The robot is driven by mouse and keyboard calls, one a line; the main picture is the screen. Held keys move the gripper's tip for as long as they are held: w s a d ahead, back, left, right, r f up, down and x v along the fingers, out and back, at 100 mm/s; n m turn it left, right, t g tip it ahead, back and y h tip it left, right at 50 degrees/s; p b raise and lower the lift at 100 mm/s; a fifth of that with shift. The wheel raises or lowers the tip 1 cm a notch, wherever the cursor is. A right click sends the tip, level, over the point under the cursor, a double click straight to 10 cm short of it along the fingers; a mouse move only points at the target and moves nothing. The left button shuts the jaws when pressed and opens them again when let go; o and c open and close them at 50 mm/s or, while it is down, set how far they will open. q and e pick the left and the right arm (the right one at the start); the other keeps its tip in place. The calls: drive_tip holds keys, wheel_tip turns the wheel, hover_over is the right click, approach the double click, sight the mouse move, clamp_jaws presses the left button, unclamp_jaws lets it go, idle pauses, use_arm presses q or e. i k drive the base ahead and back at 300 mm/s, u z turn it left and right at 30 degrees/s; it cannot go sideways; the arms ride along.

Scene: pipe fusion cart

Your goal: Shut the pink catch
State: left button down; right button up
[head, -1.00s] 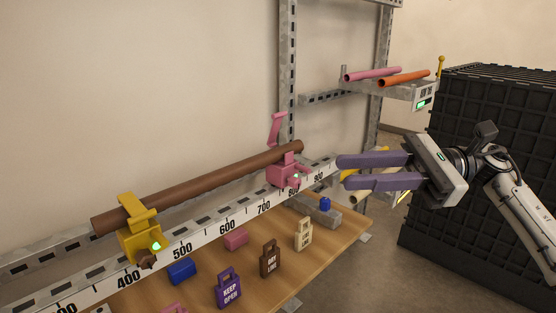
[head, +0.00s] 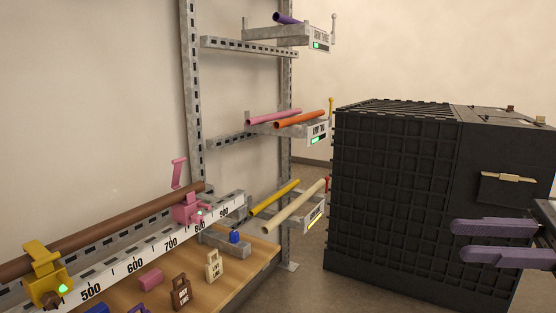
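The pink catch (head: 188,209) sits on the white numbered rail (head: 155,251) at about the 800 mark, around or under the far end of a brown pipe (head: 110,227). Its pink arm (head: 179,173) stands up, tilted, so the catch is open. A small green light shows on its front. My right gripper (head: 472,243) is at the far right, in front of the black crate and well apart from the catch. Its two purple fingers are apart with nothing between them. My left gripper is not in view.
A yellow catch (head: 45,274) sits on the rail at the left. A large black crate (head: 395,195) stands at the right. Shelf arms hold loose pipes, such as the orange pipe (head: 300,119). Tags and blocks lie on the wooden shelf (head: 238,268). Floor shows between rack and crate.

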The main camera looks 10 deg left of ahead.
sight(178, 162)
drive_tip(key=z, duration=0.8)
drive_tip(key=i, duration=1.65)
drive_tip(key=u, duration=3.2)
drive_tip(key=i, duration=0.5)
drive_tip(key=z, duration=0.1)
